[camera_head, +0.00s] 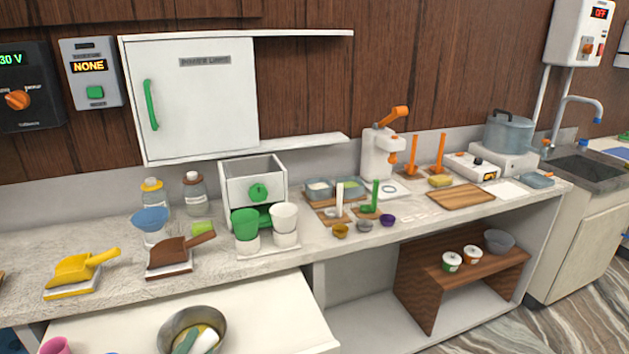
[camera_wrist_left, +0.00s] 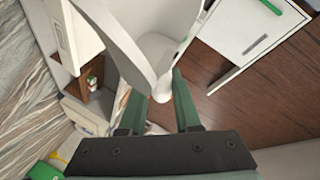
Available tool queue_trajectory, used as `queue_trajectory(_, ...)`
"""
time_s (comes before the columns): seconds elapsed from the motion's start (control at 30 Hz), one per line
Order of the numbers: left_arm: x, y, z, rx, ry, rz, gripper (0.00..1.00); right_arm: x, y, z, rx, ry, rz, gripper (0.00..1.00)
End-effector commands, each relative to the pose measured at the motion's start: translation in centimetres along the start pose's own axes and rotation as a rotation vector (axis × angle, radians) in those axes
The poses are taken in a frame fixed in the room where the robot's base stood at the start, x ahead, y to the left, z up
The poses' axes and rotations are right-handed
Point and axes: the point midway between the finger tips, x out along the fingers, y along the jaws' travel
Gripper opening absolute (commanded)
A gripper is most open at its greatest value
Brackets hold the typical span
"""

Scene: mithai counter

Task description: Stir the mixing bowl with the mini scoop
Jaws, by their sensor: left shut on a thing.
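In the left wrist view, my left gripper's green fingers (camera_wrist_left: 160,100) are shut on the pale mini scoop (camera_wrist_left: 161,80), whose broad curved part fills the upper middle. I cannot tell whether the scoop touches the bowl. My right gripper is out of view.
Yellow (camera_head: 75,269) and brown (camera_head: 178,254) scoops lie on the counter's left. Green (camera_head: 245,226) and white (camera_head: 284,218) cups stand before a dispenser. A pink cup (camera_head: 56,346) is left of the bowl. The white lower surface (camera_head: 285,320) is clear right of the bowl.

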Motion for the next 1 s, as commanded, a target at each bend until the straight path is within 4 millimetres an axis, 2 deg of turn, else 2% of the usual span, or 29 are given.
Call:
queue_trajectory(0.17, -1.2, -1.2, 0.8, -0.007, -0.037, -0.027, 0.00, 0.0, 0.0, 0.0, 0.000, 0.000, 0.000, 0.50)
queue_trajectory(0.37, -0.6, -0.7, 0.4, -0.003, -0.019, -0.015, 0.00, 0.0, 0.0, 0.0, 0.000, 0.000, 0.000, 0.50)
queue_trajectory(0.47, 1.1, 0.9, -0.8, 0.007, 0.031, 0.018, 0.00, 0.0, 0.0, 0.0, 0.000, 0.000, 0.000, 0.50)
queue_trajectory(0.8, 9.3, 9.2, -6.8, 0.075, 0.301, 0.204, 0.00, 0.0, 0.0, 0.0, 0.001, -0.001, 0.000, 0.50)
queue_trajectory(1.0, 12.7, 11.9, -8.3, 0.111, 0.396, 0.273, 0.00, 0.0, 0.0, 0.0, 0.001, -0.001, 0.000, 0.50)
